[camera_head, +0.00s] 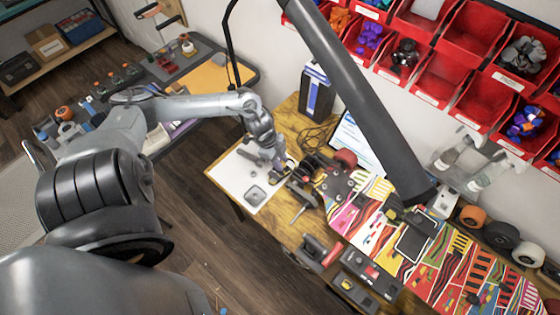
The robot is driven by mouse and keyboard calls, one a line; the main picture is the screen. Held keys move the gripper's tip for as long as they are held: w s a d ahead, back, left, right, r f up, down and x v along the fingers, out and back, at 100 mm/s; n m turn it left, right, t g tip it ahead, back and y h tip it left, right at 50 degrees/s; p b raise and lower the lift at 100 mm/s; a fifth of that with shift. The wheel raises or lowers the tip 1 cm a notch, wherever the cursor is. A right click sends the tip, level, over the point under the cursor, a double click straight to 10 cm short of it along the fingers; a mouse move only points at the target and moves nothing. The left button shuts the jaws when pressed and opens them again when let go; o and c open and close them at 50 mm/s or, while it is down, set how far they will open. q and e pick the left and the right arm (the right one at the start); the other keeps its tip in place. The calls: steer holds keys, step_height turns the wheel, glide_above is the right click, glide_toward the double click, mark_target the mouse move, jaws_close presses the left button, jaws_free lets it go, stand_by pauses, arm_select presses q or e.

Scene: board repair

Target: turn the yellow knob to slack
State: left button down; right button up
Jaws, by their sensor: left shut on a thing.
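My left gripper (279,163) reaches in from the left over the wooden workbench. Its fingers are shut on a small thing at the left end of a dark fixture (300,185). A small yellowish patch shows at the fingertips. I cannot tell for sure that it is the yellow knob, as the fingers and the small size hide it. A brightly patterned skateboard deck (372,236) lies to the right, running toward the lower right. My right gripper is not in view.
A white mat (238,172) with a small grey dish (255,194) lies left of the fixture. Black devices (367,272) sit at the bench's front. A thick dark tube (365,100) crosses above the bench. Red bins (440,75) hang on the wall.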

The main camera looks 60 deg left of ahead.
arm_select(q)
steer(key=c, duration=0.9)
jaws_free()
steer(key=shift+o, duration=0.2)
steer(key=p+v, duration=0.3)
steer(key=v, duration=0.7)
steer(key=shift+r, duration=0.35)
steer(key=shift+s+a, duration=0.1)
steer(key=shift+a, duration=0.05)
